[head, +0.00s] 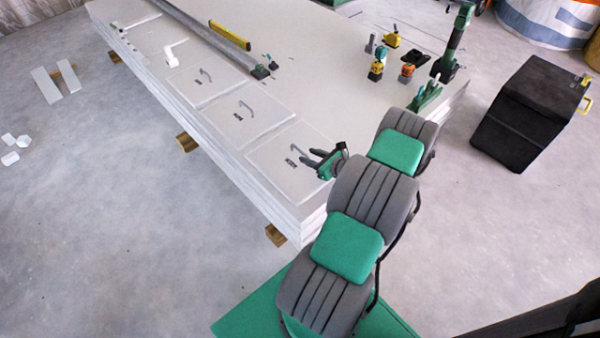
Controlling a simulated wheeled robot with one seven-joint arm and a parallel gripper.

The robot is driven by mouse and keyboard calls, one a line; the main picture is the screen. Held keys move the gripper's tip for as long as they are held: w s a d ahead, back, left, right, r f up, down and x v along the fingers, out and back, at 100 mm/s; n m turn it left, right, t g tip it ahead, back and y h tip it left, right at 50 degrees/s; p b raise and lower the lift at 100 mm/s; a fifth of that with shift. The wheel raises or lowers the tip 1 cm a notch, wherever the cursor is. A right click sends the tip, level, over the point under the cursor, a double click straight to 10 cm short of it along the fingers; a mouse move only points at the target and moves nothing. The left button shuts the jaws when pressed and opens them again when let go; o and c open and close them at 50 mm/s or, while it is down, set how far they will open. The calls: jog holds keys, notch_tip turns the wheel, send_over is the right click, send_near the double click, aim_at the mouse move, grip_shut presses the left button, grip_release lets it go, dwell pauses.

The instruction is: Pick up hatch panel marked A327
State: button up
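Three light grey square hatch panels lie in a row on the white stack of boards (300,75): a far one (185,92), a middle one (228,120) and a near one (275,160). Each has a grey bar handle and a small dark label. The labels are too small to read, so I cannot tell which is A327. My gripper (306,158) is over the right part of the near panel, its dark fingers pointing left towards that panel's handle (296,150). The fingers look apart with nothing between them. Whether they touch the panel is unclear.
A grey rail (215,42) and a yellow level (230,36) lie behind the panels. Several small tools, including a yellow one (391,40), stand at the back right. A black case (525,110) is on the floor at right.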

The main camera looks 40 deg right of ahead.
aim_at(300, 150)
jog(key=shift+s+d+f+m+h, duration=0.25)
jog(key=shift+d+f+m, duration=0.2)
jog(key=shift+f, duration=0.25)
jog(key=b+x, duration=0.1)
jog(key=x, duration=0.4)
jog(key=b+x, duration=0.1)
jog(key=x, duration=0.1)
jog(key=shift+w+r+b, duration=0.3)
jog(key=shift+w, duration=0.05)
jog(key=shift+r, duration=0.1)
jog(key=shift+c, duration=0.3)
grip_shut()
jog(key=shift+w+r, duration=0.1)
